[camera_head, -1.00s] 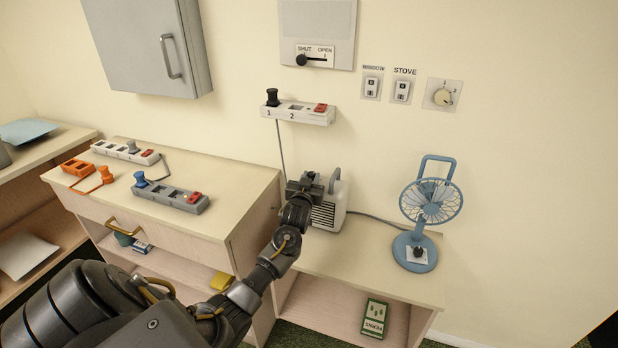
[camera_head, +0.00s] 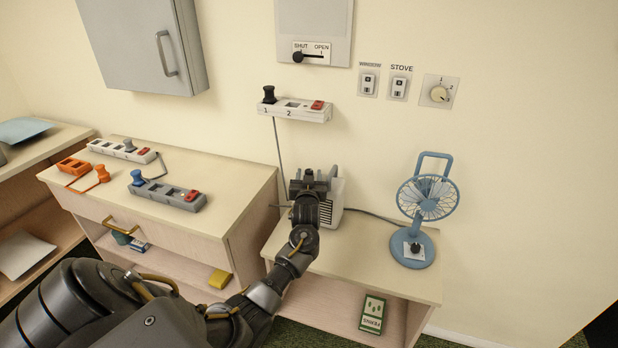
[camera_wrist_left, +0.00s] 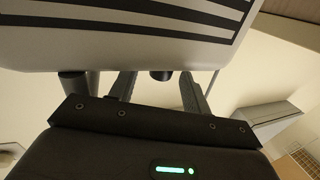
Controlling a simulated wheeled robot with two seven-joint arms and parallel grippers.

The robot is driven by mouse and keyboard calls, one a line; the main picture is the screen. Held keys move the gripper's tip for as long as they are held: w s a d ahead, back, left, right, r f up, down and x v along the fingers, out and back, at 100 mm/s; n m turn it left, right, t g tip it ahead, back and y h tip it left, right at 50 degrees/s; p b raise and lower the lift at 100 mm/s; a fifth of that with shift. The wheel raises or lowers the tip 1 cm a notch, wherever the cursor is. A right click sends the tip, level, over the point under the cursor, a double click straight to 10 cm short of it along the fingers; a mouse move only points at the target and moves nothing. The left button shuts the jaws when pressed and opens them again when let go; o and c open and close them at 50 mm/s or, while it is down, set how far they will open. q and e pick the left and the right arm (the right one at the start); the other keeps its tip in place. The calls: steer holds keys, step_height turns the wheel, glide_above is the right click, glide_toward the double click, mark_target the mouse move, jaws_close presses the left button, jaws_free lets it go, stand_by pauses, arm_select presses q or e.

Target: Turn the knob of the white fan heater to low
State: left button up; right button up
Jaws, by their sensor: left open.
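The white fan heater (camera_head: 336,190) stands on the low shelf against the wall, partly hidden behind my left gripper (camera_head: 312,174). In the left wrist view the heater (camera_wrist_left: 120,50) fills the top, with dark grille slats. A short dark knob (camera_wrist_left: 161,75) sticks out from its edge, between the two spread fingers of my left gripper (camera_wrist_left: 160,88). The fingers are open and appear apart from the knob on both sides. The knob's pointer and any markings are hidden. My right gripper is out of view.
A blue fan (camera_head: 428,200) stands to the right on the same low shelf (camera_head: 375,262). A white power strip (camera_head: 295,110) is on the wall above the heater. A drawer cabinet (camera_head: 225,185) with power strips is on the left. The shelf between heater and fan is clear except for a cord.

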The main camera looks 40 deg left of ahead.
arm_select(q)
steer(key=v, duration=1)
steer(key=shift+s+d+b, duration=0.25)
steer(key=shift+s+b, duration=0.05)
steer(key=shift+b, duration=0.1)
